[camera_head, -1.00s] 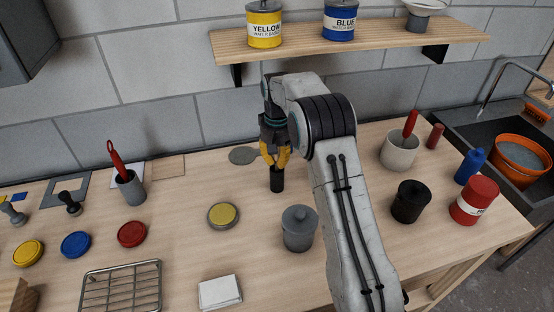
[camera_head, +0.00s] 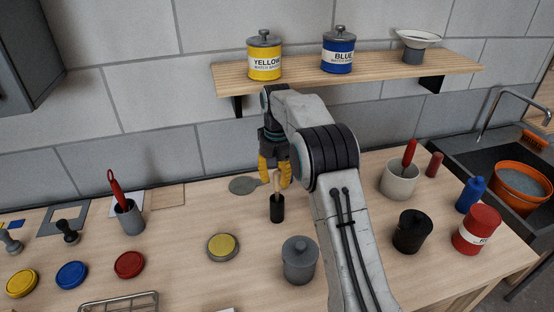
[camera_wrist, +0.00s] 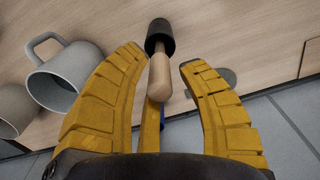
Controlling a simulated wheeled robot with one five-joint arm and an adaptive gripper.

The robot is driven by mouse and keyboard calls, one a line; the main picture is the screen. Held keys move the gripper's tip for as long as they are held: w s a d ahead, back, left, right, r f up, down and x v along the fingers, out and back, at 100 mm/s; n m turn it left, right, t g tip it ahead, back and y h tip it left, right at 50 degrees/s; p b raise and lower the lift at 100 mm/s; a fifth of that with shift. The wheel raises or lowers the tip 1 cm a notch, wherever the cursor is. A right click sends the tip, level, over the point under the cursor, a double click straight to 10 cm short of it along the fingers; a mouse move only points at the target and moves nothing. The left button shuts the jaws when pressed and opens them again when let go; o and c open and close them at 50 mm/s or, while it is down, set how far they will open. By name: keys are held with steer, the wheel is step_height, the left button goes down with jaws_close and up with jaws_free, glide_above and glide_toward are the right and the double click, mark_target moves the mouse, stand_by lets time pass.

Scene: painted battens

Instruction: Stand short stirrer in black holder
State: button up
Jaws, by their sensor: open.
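The short stirrer (camera_head: 278,182) has a pale wooden handle with a rounded end. It stands about upright in the black holder (camera_head: 277,209), its lower part hidden inside. My gripper (camera_head: 274,180) is open, with its yellow fingers above the holder near the handle. In the wrist view, the handle (camera_wrist: 166,82) lies between the spread fingers (camera_wrist: 165,90) with clear gaps on both sides. The black holder (camera_wrist: 159,36) shows beyond it.
A grey lidded pot (camera_head: 299,262) stands in front of the holder to the right. A yellow-topped tin (camera_head: 222,247) lies to the left. A shelf (camera_head: 350,79) with tins hangs behind. A white pot (camera_head: 399,181) stands to the right.

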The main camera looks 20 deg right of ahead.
step_height(320, 180, up, 7)
steer(key=shift+r+p, duration=0.15)
steer(key=shift+p, duration=0.35)
steer(key=s+r+t, duration=0.1)
steer(key=s+r, duration=0.4)
steer(key=s, duration=0.3)
steer(key=s+r+t, duration=0.1)
steer(key=s+r, duration=0.4)
steer(key=s, duration=0.3)
steer(key=s+f+t, duration=0.1)
steer(key=s+f, duration=0.2)
steer(key=s, duration=0.6)
steer(key=s+f+n+t, duration=0.1)
steer(key=s+f, duration=0.3)
steer(key=s, duration=0.6)
steer(key=shift+s+f+t, duration=0.15)
steer(key=shift+t, duration=0.15)
